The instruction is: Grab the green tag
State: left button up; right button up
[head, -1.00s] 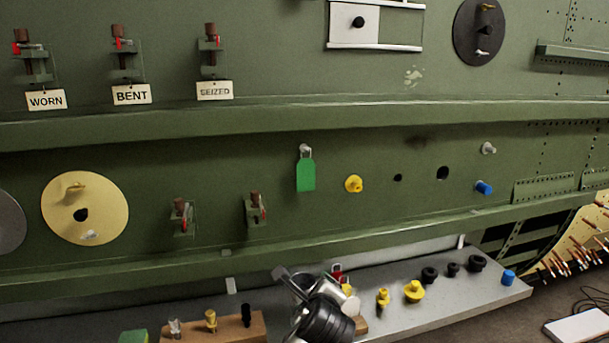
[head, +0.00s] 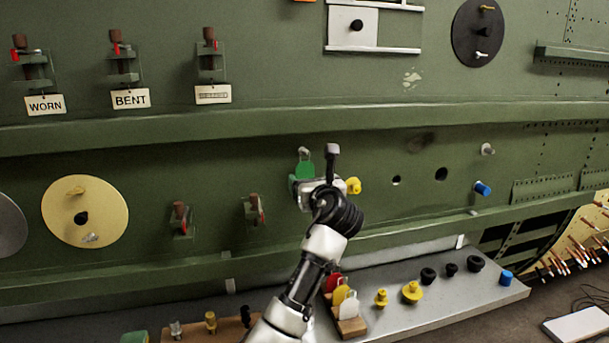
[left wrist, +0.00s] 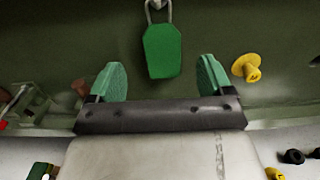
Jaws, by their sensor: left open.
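The green tag (left wrist: 162,50) hangs from a metal shackle on the fuselage wall in the left wrist view. It lies between and just beyond the two green-padded fingers of my left gripper (left wrist: 160,82), which are apart, with nothing held between them. In the head view, my left gripper (head: 319,172) is in front of the tag and hides most of it. Only a bit of the green tag (head: 304,170) shows there, and it is hard to tell from the finger pad. My right gripper is not in view.
A yellow plug (head: 354,186) sits on the wall just right of the gripper. Red-handled clamps (head: 252,210) are to the left. Below is a grey shelf (head: 450,300) with several plugs, black rings and tags. A green rail (head: 420,232) runs under the tag.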

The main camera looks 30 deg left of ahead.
aim_at(305, 174)
pick_arm(q)
jog(key=p+x, duration=0.2)
jog(key=x, duration=0.2)
jog(key=shift+w+d+f, duration=0.1)
jog(key=shift+w+f, duration=0.05)
jog(key=shift+f, duration=0.05)
jog(key=shift+w+a+f, duration=0.15)
jog(key=shift+w+a, duration=0.15)
jog(key=shift+a, duration=0.1)
jog(key=shift+d, duration=0.1)
jog(key=shift+c, duration=0.8)
jog(key=c, duration=0.8)
jog(key=shift+c, duration=0.2)
